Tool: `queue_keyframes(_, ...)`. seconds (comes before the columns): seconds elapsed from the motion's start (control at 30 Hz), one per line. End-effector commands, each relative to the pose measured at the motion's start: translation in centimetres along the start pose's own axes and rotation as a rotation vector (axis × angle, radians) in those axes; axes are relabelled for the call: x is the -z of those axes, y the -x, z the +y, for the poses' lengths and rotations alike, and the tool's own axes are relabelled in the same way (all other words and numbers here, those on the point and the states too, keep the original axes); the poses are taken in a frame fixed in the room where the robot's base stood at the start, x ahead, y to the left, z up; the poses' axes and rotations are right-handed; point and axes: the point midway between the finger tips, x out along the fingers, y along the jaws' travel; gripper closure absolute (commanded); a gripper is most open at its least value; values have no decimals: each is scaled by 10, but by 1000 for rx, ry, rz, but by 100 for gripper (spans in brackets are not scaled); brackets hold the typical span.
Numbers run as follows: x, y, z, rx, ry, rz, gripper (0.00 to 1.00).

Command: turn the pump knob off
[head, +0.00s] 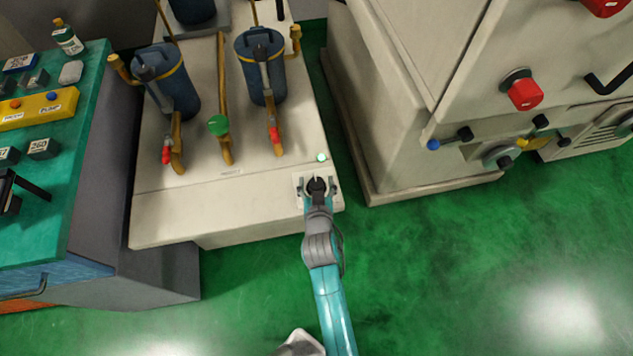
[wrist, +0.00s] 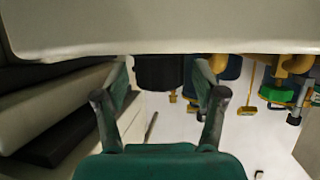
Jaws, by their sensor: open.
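The pump knob (head: 317,185) is a dark round knob on a pale plate at the front right corner of the cream pump unit. In the wrist view the black knob (wrist: 160,72) shows straight ahead between the two fingertips. My gripper (head: 318,190) is open, with one finger on each side of the knob. In the wrist view my gripper (wrist: 161,78) shows a clear gap between each finger and the knob. Its pointer and exact turn cannot be made out.
A small green lamp (head: 321,157) glows just behind the knob. Blue filter canisters (head: 262,68), brass pipes and a green valve wheel (head: 218,125) stand on the cream unit (head: 200,215). A large cream machine (head: 400,120) stands close on the right. Green floor is free in front.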

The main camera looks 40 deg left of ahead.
Motion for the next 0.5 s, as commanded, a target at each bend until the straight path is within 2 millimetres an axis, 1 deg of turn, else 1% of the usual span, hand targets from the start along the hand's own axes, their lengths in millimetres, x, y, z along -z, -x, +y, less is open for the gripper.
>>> queue_keyframes(0.3, -1, -3, 0, 0, 0, -1, 30)
queue_keyframes(0.33, -1, -3, 0, 0, 0, -1, 35)
queue_keyframes(0.37, -1, -3, 0, 0, 0, -1, 42)
queue_keyframes(0.4, -1, -3, 0, 0, 0, -1, 52)
queue_keyframes(0.47, -1, -3, 0, 0, 0, -1, 67)
queue_keyframes(0.5, 0, -3, 0, 0, 0, -1, 77)
